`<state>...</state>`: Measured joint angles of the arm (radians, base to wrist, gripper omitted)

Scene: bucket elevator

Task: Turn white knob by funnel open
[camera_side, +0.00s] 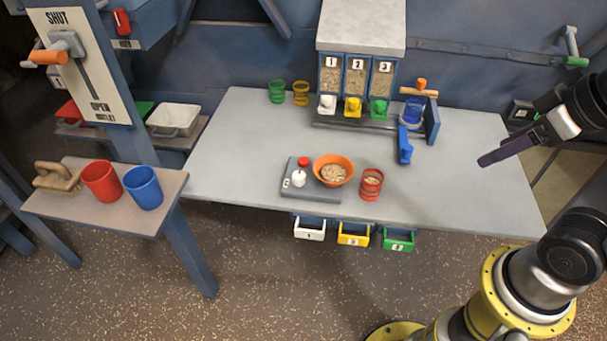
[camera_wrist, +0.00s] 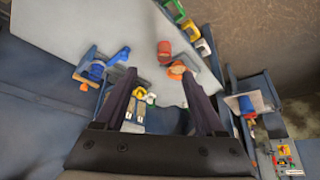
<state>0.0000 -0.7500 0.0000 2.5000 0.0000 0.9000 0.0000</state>
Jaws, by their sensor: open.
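A white knob (camera_side: 327,102) sits under bin 1 of the three-bin dispenser (camera_side: 361,38) at the back of the table. Yellow (camera_side: 352,107) and green (camera_side: 379,109) knobs sit under bins 2 and 3. A blue funnel-like part (camera_side: 412,111) stands right of the dispenser. My gripper (camera_side: 482,161) is in the air at the right, well apart from the knobs. In the wrist view my gripper (camera_wrist: 159,74) is open with nothing between its fingers.
An orange bowl (camera_side: 334,169) sits on a grey scale (camera_side: 309,192), with a red cup (camera_side: 371,184) beside it. A blue scoop-like piece (camera_side: 404,146) lies in front of the funnel-like part. The table's right side is clear.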

